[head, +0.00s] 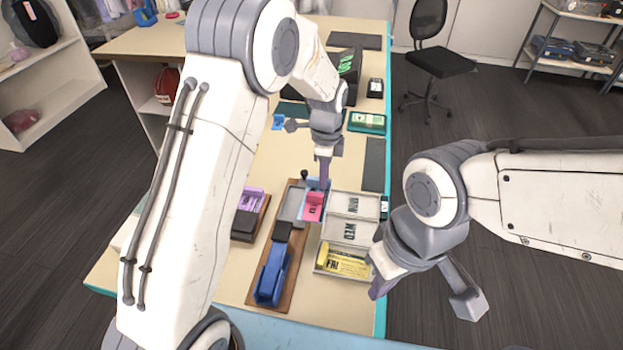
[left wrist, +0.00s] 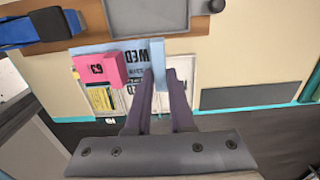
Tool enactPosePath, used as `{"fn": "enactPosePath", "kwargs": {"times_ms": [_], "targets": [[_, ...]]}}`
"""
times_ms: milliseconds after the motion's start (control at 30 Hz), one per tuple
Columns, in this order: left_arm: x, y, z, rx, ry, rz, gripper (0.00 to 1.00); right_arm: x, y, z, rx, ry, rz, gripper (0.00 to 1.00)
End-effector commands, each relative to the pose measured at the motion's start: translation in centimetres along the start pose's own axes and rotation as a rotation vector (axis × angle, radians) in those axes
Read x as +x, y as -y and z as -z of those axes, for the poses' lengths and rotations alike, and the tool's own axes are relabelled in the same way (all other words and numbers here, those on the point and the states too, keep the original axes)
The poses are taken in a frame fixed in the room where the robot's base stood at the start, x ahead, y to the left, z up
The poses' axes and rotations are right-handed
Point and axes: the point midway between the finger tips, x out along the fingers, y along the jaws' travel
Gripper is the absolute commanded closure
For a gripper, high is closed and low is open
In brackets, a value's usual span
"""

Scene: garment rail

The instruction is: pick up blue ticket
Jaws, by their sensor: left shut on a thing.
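The blue ticket (left wrist: 112,48) lies across the middle of the left wrist view, with black lettering that reads WED. Its raised tab (left wrist: 158,62) stands between my left gripper's fingers (left wrist: 160,80). My left gripper (head: 323,184) is shut on it, and the ticket shows as a blue patch (head: 309,183) in the head view. I cannot tell whether the ticket is lifted. A pink ticket (head: 313,206) is close in front of it and also shows in the left wrist view (left wrist: 114,70). My right gripper (head: 424,297) is open and empty at the table's right edge.
White labelled trays (head: 347,230) stand to the right, one with a yellow ticket (head: 340,262). A wooden board (head: 254,293) bears a blue-handled device (head: 271,272) and a grey plate (head: 291,203). A purple ticket (head: 249,199) lies left. A green ticket holder (head: 367,123) is farther back.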

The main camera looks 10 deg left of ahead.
Motion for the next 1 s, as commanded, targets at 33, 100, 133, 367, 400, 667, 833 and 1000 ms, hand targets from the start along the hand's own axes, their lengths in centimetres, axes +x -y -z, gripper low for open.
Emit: {"fn": "enactPosePath", "kwargs": {"times_ms": [33,100,133,367,400,667,833,1000], "targets": [[-0.3,-0.5,0.9,0.004,-0.001,0.002,1.00,0.7,-0.1,0.0,0.000,0.000,0.000,1.00],[-1.0,-1.1,1.8,0.003,-0.001,0.002,1.00,1.0,-0.1,-0.1,-0.001,0.000,0.000,1.00],[-1.2,-1.3,2.1,0.003,0.000,0.001,1.00,1.1,-0.1,-0.1,-0.001,0.000,0.000,1.00],[-2.8,-2.3,3.7,0.000,0.000,0.000,1.00,1.4,-0.1,-0.1,-0.001,0.000,0.000,1.00],[-3.0,-2.4,3.8,0.000,0.000,0.000,1.00,1.2,-0.1,-0.1,-0.001,0.000,0.000,1.00],[-4.7,-2.4,3.9,-0.001,0.000,-0.001,1.00,-0.2,0.0,0.0,-0.001,0.000,0.000,1.00],[-5.8,-2.4,3.9,-0.001,0.000,-0.001,1.00,-1.1,0.1,0.1,-0.001,0.000,0.000,1.00],[-6.8,-2.4,3.9,-0.001,0.000,-0.001,1.00,-2.0,0.1,0.1,-0.001,0.000,0.000,1.00]]}}
